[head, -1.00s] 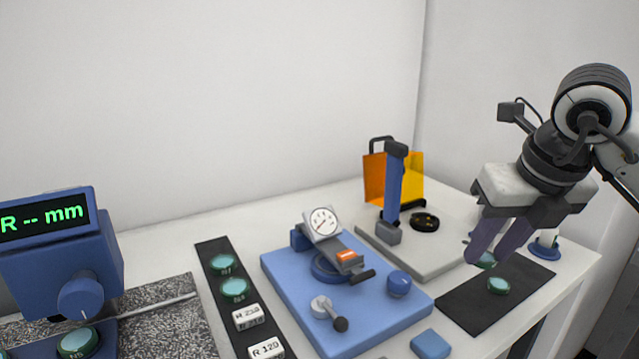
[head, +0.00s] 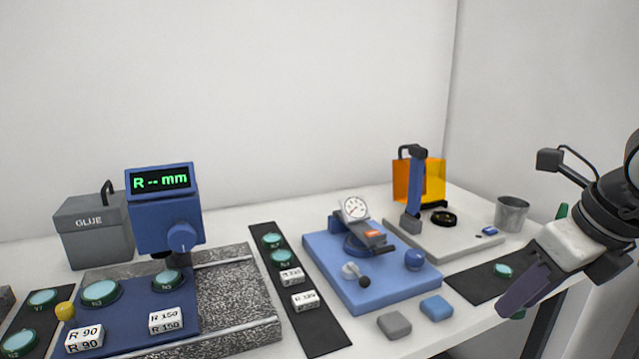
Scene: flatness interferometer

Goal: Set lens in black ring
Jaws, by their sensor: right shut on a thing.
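The black ring (head: 442,218) lies on the grey plate (head: 405,230) at the back right, beside a blue post. My right gripper (head: 520,294) is at the right edge, low over the near end of the right-hand black mat, fingers pointing down and left. A green lens (head: 502,270) lies on that mat, left of the gripper. The ring is apart from the gripper, farther back and left. My left gripper is out of view.
A blue base with a dial gauge (head: 354,208) stands left of the ring. An orange shield (head: 420,182) rises behind it. A metal cup (head: 511,213) stands at the right. Blue and grey blocks (head: 436,307) lie in front. The radius meter (head: 165,222) is at the left.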

